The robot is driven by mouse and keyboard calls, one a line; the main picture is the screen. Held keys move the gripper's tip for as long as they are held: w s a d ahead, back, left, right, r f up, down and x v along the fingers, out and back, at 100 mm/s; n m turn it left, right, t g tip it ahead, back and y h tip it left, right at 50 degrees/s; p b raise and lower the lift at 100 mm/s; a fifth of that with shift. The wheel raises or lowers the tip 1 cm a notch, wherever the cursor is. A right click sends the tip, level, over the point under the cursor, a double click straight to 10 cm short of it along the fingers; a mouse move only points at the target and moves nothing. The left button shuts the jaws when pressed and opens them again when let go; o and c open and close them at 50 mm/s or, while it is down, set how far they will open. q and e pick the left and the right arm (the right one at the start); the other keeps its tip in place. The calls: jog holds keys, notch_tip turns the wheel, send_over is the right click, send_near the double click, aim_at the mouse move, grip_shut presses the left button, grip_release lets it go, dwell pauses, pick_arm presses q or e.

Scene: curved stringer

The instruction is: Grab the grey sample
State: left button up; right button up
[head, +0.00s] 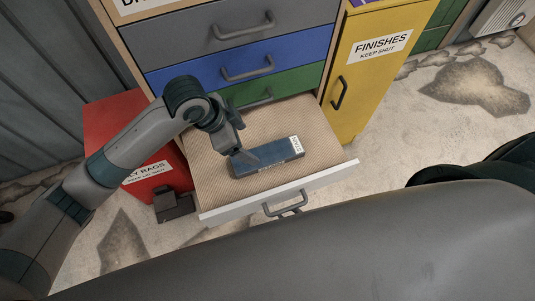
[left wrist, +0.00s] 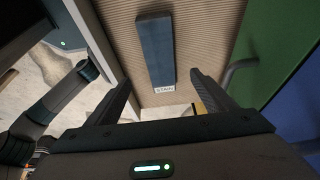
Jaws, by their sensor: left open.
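The grey sample (head: 262,158) is a long dark blue-grey block with a white label at one end. It lies flat in the open bottom drawer (head: 222,188), on a tan ribbed liner. In the left wrist view the sample (left wrist: 156,50) lies beyond my fingertips, its labelled end nearest me. My left gripper (head: 240,148) is over the drawer at the sample's left end and hides a little of it. In the left wrist view my left gripper (left wrist: 162,85) is open with nothing between its fingers. My right gripper is not in view.
Closed grey, blue (head: 240,63) and green drawers with bar handles stand above the open drawer. A yellow FINISHES cabinet (head: 375,75) stands at right. A red rag bin (head: 110,120) stands close at left. Stained concrete floor (head: 400,140) is clear at right.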

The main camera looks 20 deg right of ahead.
pick_arm(q)
send_near(267, 154)
jog(key=f, duration=0.2)
jog(key=shift+d+f, duration=0.2)
jog(key=shift+f, duration=0.15)
jog(key=shift+d+f, duration=0.2)
jog(key=shift+f, duration=0.25)
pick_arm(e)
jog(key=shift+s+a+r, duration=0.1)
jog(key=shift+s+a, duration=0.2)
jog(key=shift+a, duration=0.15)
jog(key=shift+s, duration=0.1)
pick_arm(q)
jog(key=shift+d+f+p, duration=0.3)
jog(key=shift+f+p, duration=0.05)
jog(key=shift+f, duration=0.05)
jog(key=x, duration=0.3)
jog(key=shift+d, duration=0.15)
jog(key=shift+d+f, duration=0.2)
jog(key=shift+f, duration=0.3)
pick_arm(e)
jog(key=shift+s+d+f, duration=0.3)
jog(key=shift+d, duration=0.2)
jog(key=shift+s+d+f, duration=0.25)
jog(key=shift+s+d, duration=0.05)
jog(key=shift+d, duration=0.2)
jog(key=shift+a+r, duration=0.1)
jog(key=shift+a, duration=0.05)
